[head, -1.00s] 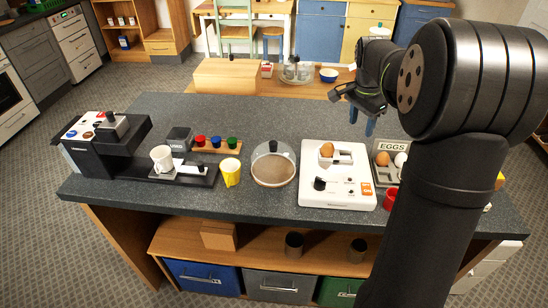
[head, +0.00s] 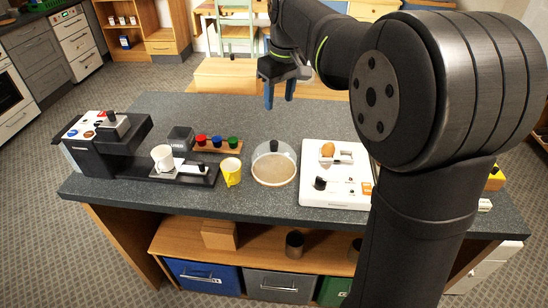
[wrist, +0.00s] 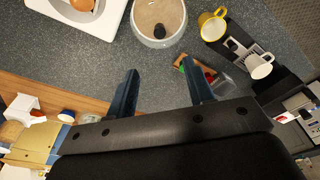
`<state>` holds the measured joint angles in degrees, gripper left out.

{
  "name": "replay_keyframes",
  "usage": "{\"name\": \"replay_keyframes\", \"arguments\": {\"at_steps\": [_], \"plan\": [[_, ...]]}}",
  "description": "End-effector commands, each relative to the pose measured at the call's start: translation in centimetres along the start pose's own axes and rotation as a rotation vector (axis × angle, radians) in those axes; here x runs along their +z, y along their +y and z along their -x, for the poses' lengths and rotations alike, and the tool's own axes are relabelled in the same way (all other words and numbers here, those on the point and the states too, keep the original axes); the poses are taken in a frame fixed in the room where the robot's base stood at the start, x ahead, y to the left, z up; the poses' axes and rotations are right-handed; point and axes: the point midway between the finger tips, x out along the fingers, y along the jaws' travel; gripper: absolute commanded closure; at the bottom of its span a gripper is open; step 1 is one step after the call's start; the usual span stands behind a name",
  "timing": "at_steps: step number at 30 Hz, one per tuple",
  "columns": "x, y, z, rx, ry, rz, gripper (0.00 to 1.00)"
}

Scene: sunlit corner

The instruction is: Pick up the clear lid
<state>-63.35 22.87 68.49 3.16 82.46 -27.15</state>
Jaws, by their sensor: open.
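The clear lid (head: 264,160) is a transparent dome with a black knob (head: 273,147). It sits over a round brown base on the dark counter, between the yellow cup and the white egg machine. In the wrist view the lid (wrist: 172,30) shows at the top, beyond the fingertips, with its knob towards me. My gripper (head: 279,101) hangs above the counter's far side, higher than the lid and behind it. Its two blue fingers are apart, and in the wrist view the gap between them (wrist: 163,83) is empty. Nothing touches the lid.
A yellow cup (head: 231,172) stands just left of the lid. The white egg machine (head: 335,188) with a brown egg (head: 327,150) stands close on its right. Colored capsules (head: 217,142) stand behind left, and a coffee machine (head: 101,145) further left. The counter behind the lid is clear.

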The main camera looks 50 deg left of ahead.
Motion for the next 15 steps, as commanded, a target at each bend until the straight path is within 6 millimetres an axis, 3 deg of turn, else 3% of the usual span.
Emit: {"name": "replay_keyframes", "arguments": {"at_steps": [9, 15], "plan": [[0.1, 0.0, -7.2, -0.002, -0.004, -0.003, 0.52], [0.0, 0.0, -9.8, 0.000, -0.002, -0.004, 0.52]]}}
